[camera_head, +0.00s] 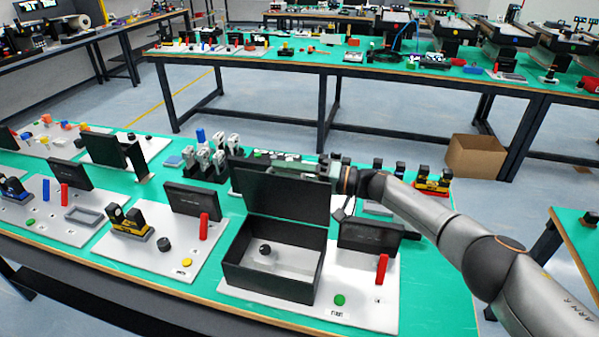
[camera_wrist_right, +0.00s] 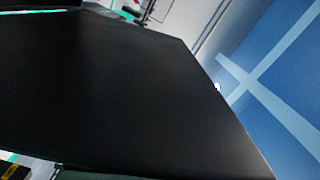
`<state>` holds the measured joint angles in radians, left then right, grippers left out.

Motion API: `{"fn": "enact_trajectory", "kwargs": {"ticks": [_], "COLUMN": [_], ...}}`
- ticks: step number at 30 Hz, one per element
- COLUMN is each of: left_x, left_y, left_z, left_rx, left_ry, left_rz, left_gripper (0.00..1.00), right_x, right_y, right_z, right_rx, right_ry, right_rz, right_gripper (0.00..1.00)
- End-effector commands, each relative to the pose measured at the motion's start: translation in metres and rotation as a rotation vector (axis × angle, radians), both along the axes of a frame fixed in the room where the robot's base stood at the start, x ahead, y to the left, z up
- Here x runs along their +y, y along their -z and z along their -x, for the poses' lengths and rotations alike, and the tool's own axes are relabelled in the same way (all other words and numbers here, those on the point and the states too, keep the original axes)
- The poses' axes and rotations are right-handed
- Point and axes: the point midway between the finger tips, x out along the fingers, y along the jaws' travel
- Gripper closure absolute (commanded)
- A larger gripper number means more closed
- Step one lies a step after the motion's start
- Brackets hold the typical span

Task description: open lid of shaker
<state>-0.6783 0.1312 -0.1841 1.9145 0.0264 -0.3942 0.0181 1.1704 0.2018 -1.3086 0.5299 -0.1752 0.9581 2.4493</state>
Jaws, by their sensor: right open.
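The shaker is a black open-topped box (camera_head: 268,287) on a white board at the front middle of the bench. Its black lid (camera_head: 286,196) stands up, tilted slightly back, along the box's far edge, so the inside is visible. A dark round knob (camera_head: 265,250) shows inside the box. My right gripper (camera_head: 322,168) is open just behind the lid's upper right part; the lid partly hides it, and I cannot tell whether they touch. In the right wrist view a large dark panel (camera_wrist_right: 110,90), apparently the lid, fills most of the picture. My left gripper is not in view.
A red block (camera_head: 382,268), a green button (camera_head: 340,299) and a black panel (camera_head: 368,238) are right of the box. A similar board (camera_head: 150,262) with a red block and yellow button lies to its left. A cardboard box (camera_head: 475,157) stands on the floor beyond.

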Motion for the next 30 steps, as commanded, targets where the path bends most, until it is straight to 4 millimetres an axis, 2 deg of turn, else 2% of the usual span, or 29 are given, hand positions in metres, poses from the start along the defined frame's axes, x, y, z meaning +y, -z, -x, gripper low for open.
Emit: {"fn": "enact_trajectory", "kwargs": {"ticks": [5, 15, 18, 24, 30], "left_x": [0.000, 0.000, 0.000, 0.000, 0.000], "left_y": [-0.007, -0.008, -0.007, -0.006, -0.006], "left_z": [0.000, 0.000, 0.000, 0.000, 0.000], "left_rx": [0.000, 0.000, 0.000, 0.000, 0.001], "left_ry": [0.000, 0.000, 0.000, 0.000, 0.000], "left_rz": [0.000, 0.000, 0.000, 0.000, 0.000], "left_gripper": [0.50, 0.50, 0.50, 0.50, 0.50], "right_x": [-0.021, -0.086, -0.100, -0.116, -0.117], "right_y": [-0.001, 0.001, 0.001, 0.000, 0.000], "right_z": [0.006, 0.027, 0.033, 0.038, 0.038], "right_rx": [0.002, 0.002, 0.001, 0.000, 0.001], "right_ry": [0.003, 0.004, 0.003, 0.002, 0.001], "right_rz": [0.002, 0.002, 0.001, 0.000, -0.001], "right_gripper": [0.55, 0.55, 0.55, 0.55, 0.55]}}
